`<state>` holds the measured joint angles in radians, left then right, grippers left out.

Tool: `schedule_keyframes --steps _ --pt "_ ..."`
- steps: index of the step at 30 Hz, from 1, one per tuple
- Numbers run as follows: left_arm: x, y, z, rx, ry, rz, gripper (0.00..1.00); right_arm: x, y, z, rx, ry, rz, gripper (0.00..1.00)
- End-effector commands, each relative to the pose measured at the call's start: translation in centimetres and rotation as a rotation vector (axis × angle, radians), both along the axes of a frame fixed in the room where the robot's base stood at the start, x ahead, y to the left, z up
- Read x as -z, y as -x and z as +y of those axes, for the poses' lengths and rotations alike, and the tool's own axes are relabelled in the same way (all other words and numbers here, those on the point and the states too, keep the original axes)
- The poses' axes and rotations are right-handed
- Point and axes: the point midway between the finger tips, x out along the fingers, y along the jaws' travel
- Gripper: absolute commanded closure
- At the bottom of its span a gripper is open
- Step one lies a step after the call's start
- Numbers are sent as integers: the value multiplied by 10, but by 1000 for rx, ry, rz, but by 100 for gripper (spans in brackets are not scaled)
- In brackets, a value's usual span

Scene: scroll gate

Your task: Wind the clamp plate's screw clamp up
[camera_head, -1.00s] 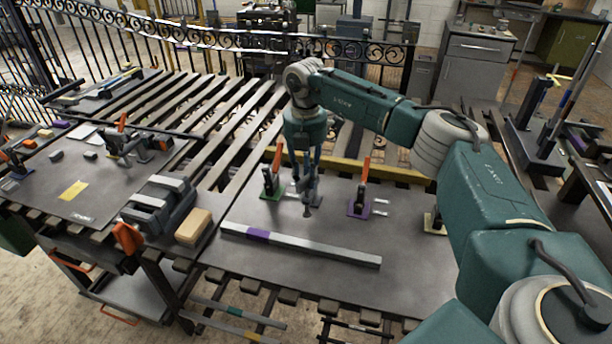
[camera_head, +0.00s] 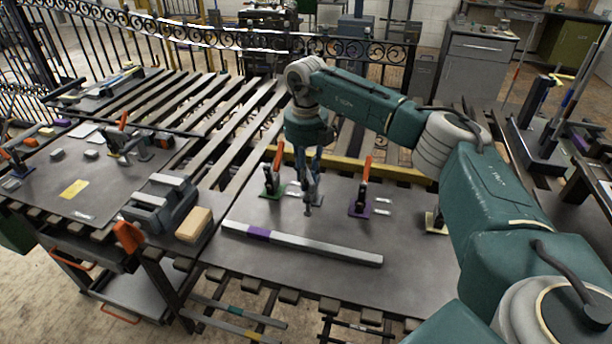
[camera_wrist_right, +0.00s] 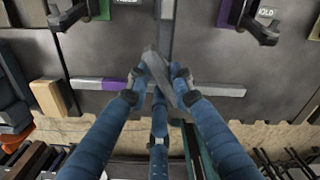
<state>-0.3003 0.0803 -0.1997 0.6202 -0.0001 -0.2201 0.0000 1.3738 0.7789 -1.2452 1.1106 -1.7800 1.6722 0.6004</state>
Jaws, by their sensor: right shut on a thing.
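The clamp plate (camera_head: 340,265) is a dark flat sheet on the bench. My right gripper (camera_head: 309,188) points down over it, between the clamp on a green base (camera_head: 272,184) and the clamp on a purple base (camera_head: 361,195), both with upright orange levers. In the right wrist view my right gripper (camera_wrist_right: 162,75) is shut on a slanted grey bar, apparently the screw clamp's handle (camera_wrist_right: 157,68). The screw clamp's dark lower end (camera_head: 308,210) shows below the fingers; the rest is mostly hidden. My left gripper is not in view.
A long grey bar with a purple band (camera_head: 310,244) lies in front of the gripper. A tan block (camera_head: 193,225) and a grey vise-like device (camera_head: 160,203) stand to the left. A yellow-based clamp (camera_head: 435,222) is partly behind my right arm.

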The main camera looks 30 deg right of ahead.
Motion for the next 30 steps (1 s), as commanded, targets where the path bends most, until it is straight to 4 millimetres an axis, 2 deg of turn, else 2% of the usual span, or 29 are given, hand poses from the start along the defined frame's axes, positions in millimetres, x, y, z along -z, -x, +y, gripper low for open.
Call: schedule_keyframes --steps 30 --pt "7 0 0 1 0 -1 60 4 7 0 -940 -3 7 100"
